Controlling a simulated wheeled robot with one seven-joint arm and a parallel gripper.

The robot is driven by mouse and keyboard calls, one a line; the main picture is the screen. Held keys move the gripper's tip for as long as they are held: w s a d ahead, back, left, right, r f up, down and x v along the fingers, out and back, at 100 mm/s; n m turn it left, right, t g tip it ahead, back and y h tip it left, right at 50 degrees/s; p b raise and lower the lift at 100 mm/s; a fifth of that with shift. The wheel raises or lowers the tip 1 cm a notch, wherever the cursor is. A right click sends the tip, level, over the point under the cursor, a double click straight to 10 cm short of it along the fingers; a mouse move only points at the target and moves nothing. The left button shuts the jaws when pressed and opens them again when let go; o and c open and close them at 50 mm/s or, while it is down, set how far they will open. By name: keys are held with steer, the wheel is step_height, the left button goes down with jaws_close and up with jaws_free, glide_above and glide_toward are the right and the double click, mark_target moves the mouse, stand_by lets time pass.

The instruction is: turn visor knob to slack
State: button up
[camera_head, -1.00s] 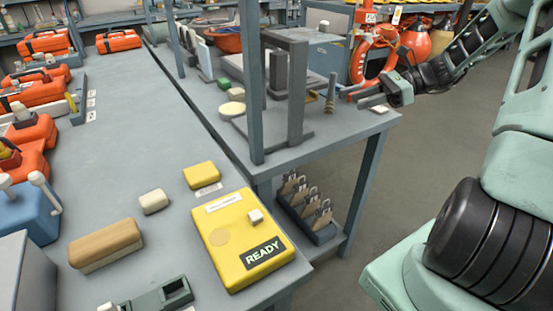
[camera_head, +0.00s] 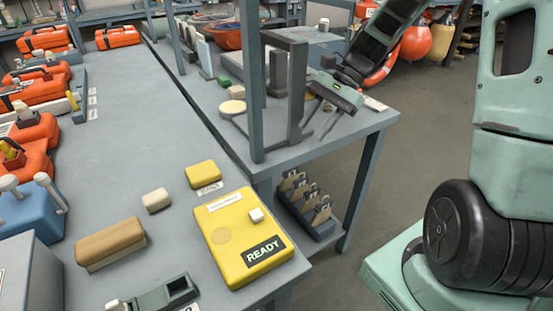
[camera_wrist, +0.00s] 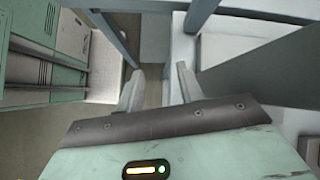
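My gripper (camera_head: 316,138) is over the right-hand bench, just right of the dark grey upright frame (camera_head: 297,100), and its fingers point down toward the bench top. In the wrist view my gripper (camera_wrist: 158,88) is open, with a clear gap and nothing between the fingers. I cannot pick out a visor or its knob for sure in either view. The area behind my gripper is hidden in the head view.
A yellow READY box (camera_head: 248,240) and a wooden block (camera_head: 110,242) lie on the left bench (camera_head: 130,130). A blue-grey post (camera_head: 252,80) stands left of the frame. A tag rack (camera_head: 305,205) sits below the right bench.

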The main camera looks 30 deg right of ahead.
steer(key=s+a+r+n+h+p, duration=0.2)
steer(key=s+a+n, duration=0.4)
steer(key=a, duration=0.3)
steer(key=s+a+r+n+h+p, duration=0.2)
steer(key=s+a+r+n+h, duration=0.1)
steer(key=s+a+n, duration=0.3)
steer(key=shift+s+a+n+g+h, duration=0.35)
steer(key=shift+a+n+h, duration=0.35)
steer(key=shift+a+n, duration=0.9)
steer(key=shift+d, duration=0.25)
